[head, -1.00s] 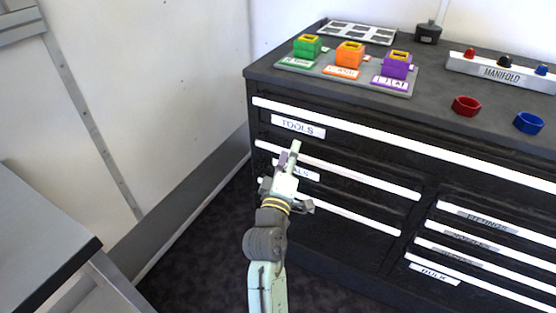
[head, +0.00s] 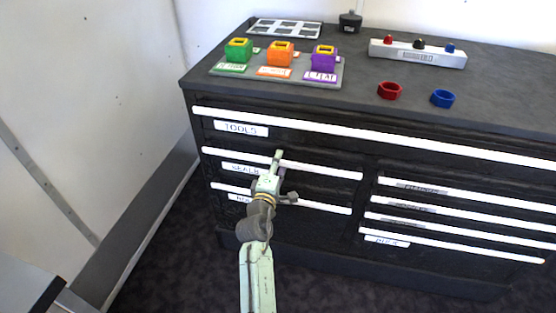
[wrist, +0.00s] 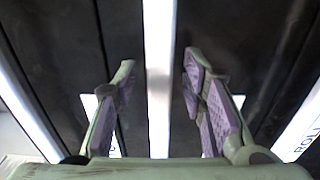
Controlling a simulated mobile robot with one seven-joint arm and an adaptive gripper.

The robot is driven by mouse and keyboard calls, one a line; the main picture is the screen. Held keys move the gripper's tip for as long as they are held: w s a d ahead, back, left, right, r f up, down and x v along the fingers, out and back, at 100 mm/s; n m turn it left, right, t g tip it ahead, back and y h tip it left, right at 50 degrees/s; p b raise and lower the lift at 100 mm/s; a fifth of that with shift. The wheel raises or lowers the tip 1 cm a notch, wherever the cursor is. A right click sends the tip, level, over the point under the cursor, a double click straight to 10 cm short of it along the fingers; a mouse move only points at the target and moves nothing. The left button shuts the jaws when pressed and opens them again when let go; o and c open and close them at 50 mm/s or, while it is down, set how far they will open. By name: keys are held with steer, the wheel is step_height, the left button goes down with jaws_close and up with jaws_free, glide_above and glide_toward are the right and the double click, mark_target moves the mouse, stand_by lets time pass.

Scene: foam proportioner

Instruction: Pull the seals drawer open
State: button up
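The seals drawer (head: 315,184) is in the black cabinet's left column, under the tools drawer, and looks shut. Its label (head: 240,169) reads SEALS. Its long white handle (head: 230,154) runs across the drawer's upper edge. My gripper (head: 278,157) is at about the middle of this handle in the head view and hides part of it. In the wrist view my gripper (wrist: 160,85) is open, with a white handle bar (wrist: 159,45) running between its two fingers. Gaps show on both sides of the bar; neither finger visibly presses on it.
The tools drawer (head: 300,135) is above, and another drawer's handle (head: 325,208) is below. Several narrower drawers (head: 460,200) are at the right. Coloured blocks on a grey tray (head: 262,71), a manifold (head: 418,53) and red and blue rings stand on top. Dark floor lies in front.

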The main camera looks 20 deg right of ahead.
steer(key=shift+w+d, duration=0.2)
steer(key=shift+w, duration=0.1)
steer(key=shift+c, duration=0.3)
jaws_close()
stand_by(0.5)
